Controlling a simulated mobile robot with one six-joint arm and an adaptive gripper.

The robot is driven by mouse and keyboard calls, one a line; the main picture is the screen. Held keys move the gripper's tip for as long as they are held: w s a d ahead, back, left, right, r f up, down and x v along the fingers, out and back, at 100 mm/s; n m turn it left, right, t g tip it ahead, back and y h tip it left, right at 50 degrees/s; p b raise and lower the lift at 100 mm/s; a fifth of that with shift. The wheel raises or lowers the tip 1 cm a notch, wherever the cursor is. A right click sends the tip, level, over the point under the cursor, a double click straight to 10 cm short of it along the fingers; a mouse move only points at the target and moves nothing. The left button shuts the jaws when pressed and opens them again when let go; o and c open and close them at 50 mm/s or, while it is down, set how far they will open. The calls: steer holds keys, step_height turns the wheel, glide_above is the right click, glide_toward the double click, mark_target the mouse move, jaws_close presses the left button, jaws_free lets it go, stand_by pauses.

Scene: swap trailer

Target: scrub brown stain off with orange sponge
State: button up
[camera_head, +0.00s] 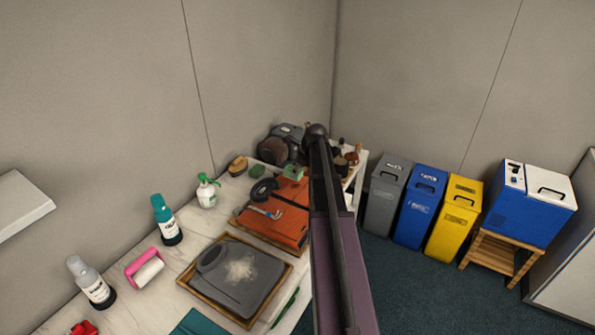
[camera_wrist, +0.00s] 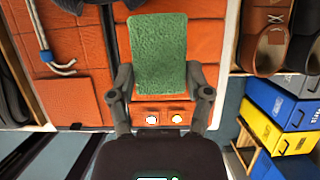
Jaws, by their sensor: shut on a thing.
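My gripper (camera_wrist: 160,104) is shut on a block-shaped sponge (camera_wrist: 159,54) with a green, rough face toward the wrist camera. I cannot tell whether its other side is orange. In the head view a green block (camera_head: 296,170) shows beside my arm, over the far end of an orange leather bag; my gripper is mostly hidden there. The orange bag (camera_head: 283,222) lies in a wooden tray, and its panels fill the background of the wrist view (camera_wrist: 70,97). I cannot make out a brown stain in either view.
A grey case (camera_head: 235,290) with a whitish patch lies in a nearer tray. Bottles (camera_head: 167,222), a pink lint roller (camera_head: 147,267), a brush (camera_head: 238,165) and another green piece (camera_head: 257,172) line the wall. Shoes (camera_head: 274,150) stand at the far end. Bins (camera_head: 421,205) stand right.

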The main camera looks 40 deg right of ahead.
steer(key=shift+r, duration=0.15)
steer(key=shift+r+p, duration=1.4)
steer(key=shift+p, duration=0.1)
